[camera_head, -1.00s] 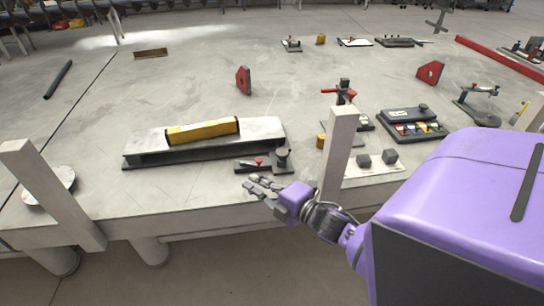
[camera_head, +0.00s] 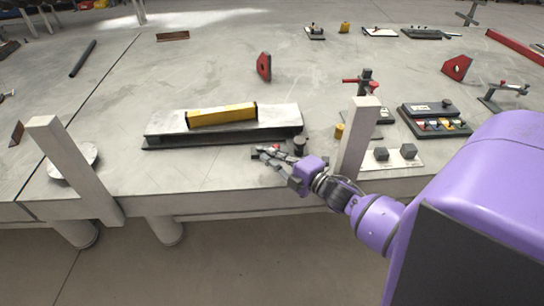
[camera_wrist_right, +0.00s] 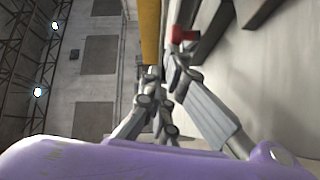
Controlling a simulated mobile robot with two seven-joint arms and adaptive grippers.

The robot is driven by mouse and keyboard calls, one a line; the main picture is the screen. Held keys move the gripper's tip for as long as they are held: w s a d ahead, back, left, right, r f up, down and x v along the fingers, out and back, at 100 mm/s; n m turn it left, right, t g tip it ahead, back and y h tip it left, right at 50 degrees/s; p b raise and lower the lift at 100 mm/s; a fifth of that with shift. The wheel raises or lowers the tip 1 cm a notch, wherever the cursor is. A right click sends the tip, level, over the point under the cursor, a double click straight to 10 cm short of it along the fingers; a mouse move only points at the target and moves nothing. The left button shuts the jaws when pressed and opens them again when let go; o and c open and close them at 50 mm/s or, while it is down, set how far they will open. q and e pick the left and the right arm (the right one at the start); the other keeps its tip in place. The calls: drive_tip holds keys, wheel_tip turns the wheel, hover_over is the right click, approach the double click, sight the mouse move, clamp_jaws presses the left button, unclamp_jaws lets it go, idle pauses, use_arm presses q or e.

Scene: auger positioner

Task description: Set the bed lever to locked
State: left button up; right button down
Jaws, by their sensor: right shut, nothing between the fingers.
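A small dark lever unit with a round black knob (camera_head: 300,145) sits at the table's front edge, before the grey bed (camera_head: 165,141). Its red-tipped lever (camera_head: 277,147) is mostly hidden behind my right fingers. The red tip (camera_wrist_right: 183,34) also shows in the right wrist view, just beyond the fingers. My right gripper (camera_head: 264,153) is shut and empty, with its fingers pointing left over the lever unit. I cannot tell whether they touch the lever, or which setting it is in. My left gripper is not in view.
A yellow bar (camera_head: 222,115) lies on the bed. A pale upright post (camera_head: 357,140) stands just right of my right wrist, another post (camera_head: 72,168) at left. A control box (camera_head: 433,118) and grey cubes on a plate (camera_head: 415,161) stand to the right.

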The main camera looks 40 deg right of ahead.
drive_tip(key=shift+d+f, duration=0.1)
drive_tip(key=shift+d, duration=0.15)
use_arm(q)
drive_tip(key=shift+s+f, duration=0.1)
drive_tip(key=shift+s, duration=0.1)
use_arm(e)
wheel_tip(320, 180, up, 10)
idle(0.4)
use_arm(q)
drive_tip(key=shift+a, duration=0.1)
